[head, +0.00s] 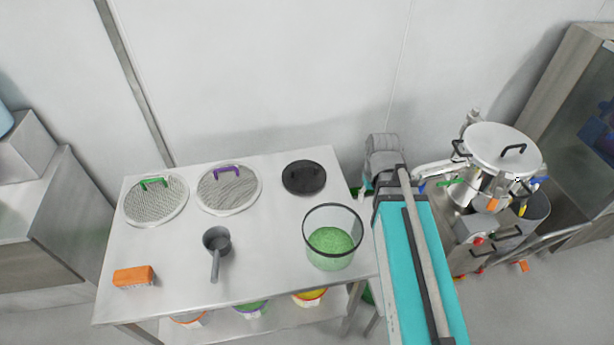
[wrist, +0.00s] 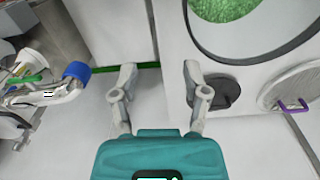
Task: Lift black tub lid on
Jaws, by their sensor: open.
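The black lid (head: 304,181) is a round disc with a handle on top, lying flat at the back right of the steel table. A clear tub (head: 345,215) with a dark rim stands open in front of it, part filled with green granules (head: 330,241). In the wrist view my gripper (wrist: 159,72) is open, with nothing between its fingers. The lid (wrist: 226,91) is just right of the right finger, which covers its edge. The tub (wrist: 262,55) shows at the top, cut off by the frame. In the head view my arm hides most of the gripper.
The table (head: 180,235) also holds two mesh sieves, with a green handle (head: 154,183) and a purple handle (head: 227,172), a grey scoop (head: 216,243) and an orange brush (head: 133,276). A steel vessel (head: 490,150) with fittings stands right. The wall is close behind the table.

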